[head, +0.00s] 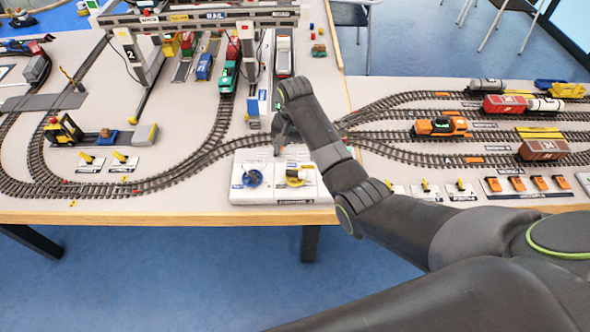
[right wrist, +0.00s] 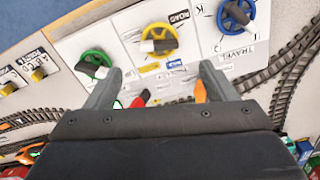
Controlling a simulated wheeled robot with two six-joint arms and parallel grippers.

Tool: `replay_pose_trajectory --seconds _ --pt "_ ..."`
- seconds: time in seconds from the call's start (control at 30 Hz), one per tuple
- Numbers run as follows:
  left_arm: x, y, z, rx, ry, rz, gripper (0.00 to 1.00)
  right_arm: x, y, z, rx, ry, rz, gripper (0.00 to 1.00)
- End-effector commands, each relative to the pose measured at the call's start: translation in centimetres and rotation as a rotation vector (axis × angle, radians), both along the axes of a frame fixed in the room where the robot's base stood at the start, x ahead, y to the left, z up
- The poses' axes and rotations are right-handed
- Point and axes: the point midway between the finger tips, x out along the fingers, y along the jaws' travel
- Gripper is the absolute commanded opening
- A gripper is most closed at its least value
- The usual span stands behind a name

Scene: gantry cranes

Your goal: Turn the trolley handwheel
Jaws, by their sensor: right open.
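A white control panel (head: 275,198) at the table's front edge carries handwheels. The blue handwheel (head: 252,177) is at its left, and the yellow handwheel (head: 295,176) is beside it, next to my right arm. The right wrist view shows the blue handwheel (right wrist: 237,14), the yellow one (right wrist: 159,40) in the middle and a green one (right wrist: 93,64). I read "TRAVEL" by the blue wheel; I cannot read which label names the trolley. My right gripper (right wrist: 162,80) is open, its fingers pointing toward the panel, apart from the yellow wheel. My left gripper is not in view.
A red lever (right wrist: 140,99) and an orange one (right wrist: 200,92) show between my fingers. The gantry crane (head: 205,18) stands behind over containers. Tracks (head: 190,165) curve left and right of the panel. A yellow forklift (head: 64,130) is at left, train wagons (head: 505,104) at right.

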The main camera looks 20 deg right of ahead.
Motion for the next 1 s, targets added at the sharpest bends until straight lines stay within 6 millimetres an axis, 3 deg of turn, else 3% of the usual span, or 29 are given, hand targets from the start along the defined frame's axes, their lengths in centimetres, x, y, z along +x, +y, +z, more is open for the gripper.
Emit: replay_pose_trajectory --seconds 0.2,0.5,1.0 --pt "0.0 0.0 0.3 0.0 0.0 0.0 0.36 -0.1 0.0 -4.5 -0.001 0.004 0.0 0.78" --pt "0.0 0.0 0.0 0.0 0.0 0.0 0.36 -0.1 0.0 -8.6 0.0 0.001 0.0 0.78" --pt "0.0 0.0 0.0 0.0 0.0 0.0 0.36 0.0 0.0 -9.7 0.001 -0.001 0.0 0.77"
